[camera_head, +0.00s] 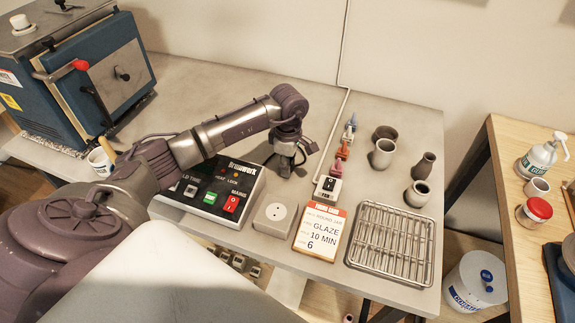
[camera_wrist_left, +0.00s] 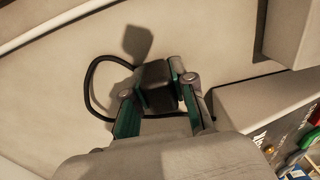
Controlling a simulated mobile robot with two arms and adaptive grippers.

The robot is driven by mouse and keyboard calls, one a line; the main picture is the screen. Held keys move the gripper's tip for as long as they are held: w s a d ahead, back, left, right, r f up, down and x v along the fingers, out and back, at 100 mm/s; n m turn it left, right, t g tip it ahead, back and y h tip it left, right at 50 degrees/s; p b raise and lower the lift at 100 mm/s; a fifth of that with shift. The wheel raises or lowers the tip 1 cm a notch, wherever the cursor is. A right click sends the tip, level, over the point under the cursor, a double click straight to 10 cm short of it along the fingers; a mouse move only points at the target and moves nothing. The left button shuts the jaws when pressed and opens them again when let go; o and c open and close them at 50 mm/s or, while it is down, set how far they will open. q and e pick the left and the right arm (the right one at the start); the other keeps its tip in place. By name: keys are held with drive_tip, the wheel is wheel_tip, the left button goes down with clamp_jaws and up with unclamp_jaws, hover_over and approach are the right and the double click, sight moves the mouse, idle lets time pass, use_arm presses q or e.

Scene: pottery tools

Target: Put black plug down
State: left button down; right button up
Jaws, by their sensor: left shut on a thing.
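My left gripper (camera_head: 288,160) is over the grey table (camera_head: 225,90), just behind the black control panel (camera_head: 213,194). In the left wrist view its fingers (camera_wrist_left: 158,90) are shut on the black plug (camera_wrist_left: 154,74). A black cable (camera_wrist_left: 92,88) loops out to the left of the plug. A dark shadow (camera_wrist_left: 124,42) lies on the pale surface, apart from the plug; I cannot tell the exact height. In the head view the plug is hard to tell from the dark fingers. My right gripper is not in view.
A grey socket block (camera_head: 273,214) stands in front of the gripper, beside a glaze card (camera_head: 320,230) and a wire rack (camera_head: 393,240). A small switch box (camera_head: 328,188) and several pots (camera_head: 383,152) are to the right. Bare table lies behind the gripper.

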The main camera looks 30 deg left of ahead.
use_arm(q)
drive_tip(key=shift+s+d+f+b, duration=0.1)
drive_tip(key=shift+s+f+b, duration=0.15)
drive_tip(key=shift+f, duration=0.2)
drive_tip(key=shift+s+d+f+b, duration=0.1)
drive_tip(key=shift+s+f+b, duration=0.1)
drive_tip(key=shift+f, duration=0.2)
drive_tip(key=c, duration=1.1)
unclamp_jaws()
drive_tip(key=shift+o, duration=0.7)
drive_tip(key=shift+w+a+f, duration=0.1)
drive_tip(key=shift+w+f, duration=0.1)
drive_tip(key=shift+w, duration=0.1)
drive_tip(key=shift+r, duration=0.2)
